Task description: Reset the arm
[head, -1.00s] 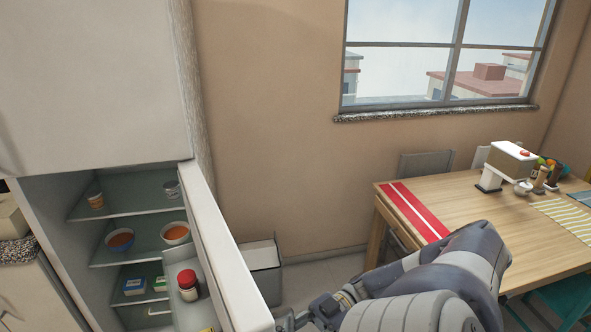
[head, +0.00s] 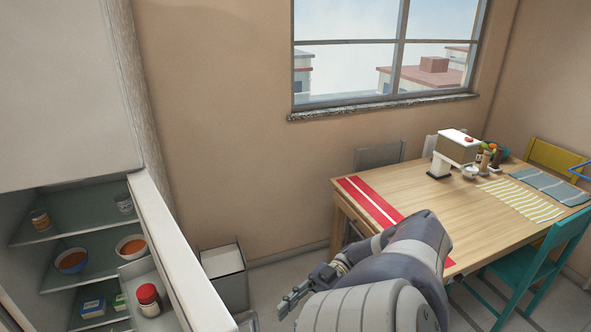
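My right arm (head: 370,285) reaches in from the bottom and is bent. Its gripper (head: 288,304) points down and left, beside the open fridge door (head: 180,250), with a gap of floor between them in the picture. Nothing shows in the gripper. Its fingers are small and seen from the side, so I cannot tell whether they are apart. My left arm and gripper are not in view.
The fridge shelves (head: 88,216) hold bowls, jars and boxes. A grey bin (head: 228,285) stands by the wall. A wooden table (head: 440,215) with a red runner (head: 368,203) and a teal chair (head: 530,270) are at right. Some floor (head: 275,278) is clear.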

